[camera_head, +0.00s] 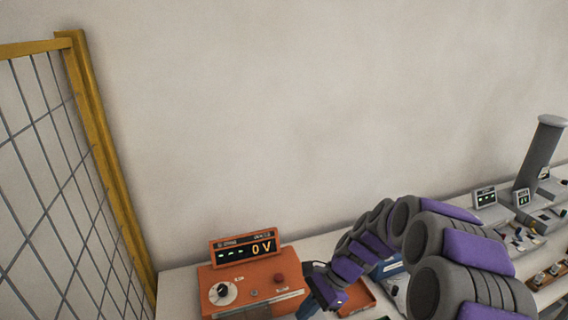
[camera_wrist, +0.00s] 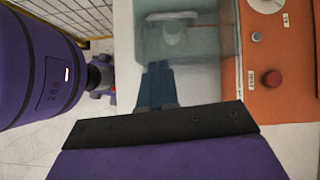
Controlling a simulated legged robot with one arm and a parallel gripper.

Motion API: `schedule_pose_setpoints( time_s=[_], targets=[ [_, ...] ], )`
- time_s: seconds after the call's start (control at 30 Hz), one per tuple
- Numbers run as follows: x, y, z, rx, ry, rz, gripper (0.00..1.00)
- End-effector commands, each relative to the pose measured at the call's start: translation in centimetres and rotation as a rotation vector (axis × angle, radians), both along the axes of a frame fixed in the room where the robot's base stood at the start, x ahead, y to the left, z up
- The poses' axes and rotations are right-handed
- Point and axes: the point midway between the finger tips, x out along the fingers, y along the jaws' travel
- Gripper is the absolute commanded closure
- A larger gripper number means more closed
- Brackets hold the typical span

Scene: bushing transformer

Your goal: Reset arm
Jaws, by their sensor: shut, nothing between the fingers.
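My arm reaches in from the lower right of the head view as purple and grey links. My gripper (camera_head: 310,302) is at its end, low in the picture, just right of the orange control box (camera_head: 252,296). In the wrist view my gripper (camera_wrist: 156,72) shows as two dark blue fingers lying together, shut, with nothing between them. The fingertips appear in front of a greenish see-through box (camera_wrist: 150,42) with a pale round part inside. I cannot tell whether they touch it.
The orange box carries a display (camera_head: 245,248) reading 0 V, a white dial (camera_head: 222,292) and a red button (camera_wrist: 272,78). Meters and a grey cylinder (camera_head: 538,155) stand on the bench at right. A yellow-framed mesh fence (camera_head: 95,150) is at left. The wall above is bare.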

Motion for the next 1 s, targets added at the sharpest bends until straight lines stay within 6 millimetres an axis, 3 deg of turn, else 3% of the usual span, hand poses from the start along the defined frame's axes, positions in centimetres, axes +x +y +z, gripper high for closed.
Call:
schedule_pose_setpoints(
  time_s=[0.27, 0.47, 1.0],
  targets=[
    [-7.0, 0.3, 2.5, -0.069, -0.161, 0.299, 1.0],
    [-12.2, -1.0, 3.3, -0.123, -0.256, 0.509, 1.0],
    [-25.8, -6.6, 1.9, -0.287, -0.406, 1.006, 1.0]
  ],
)
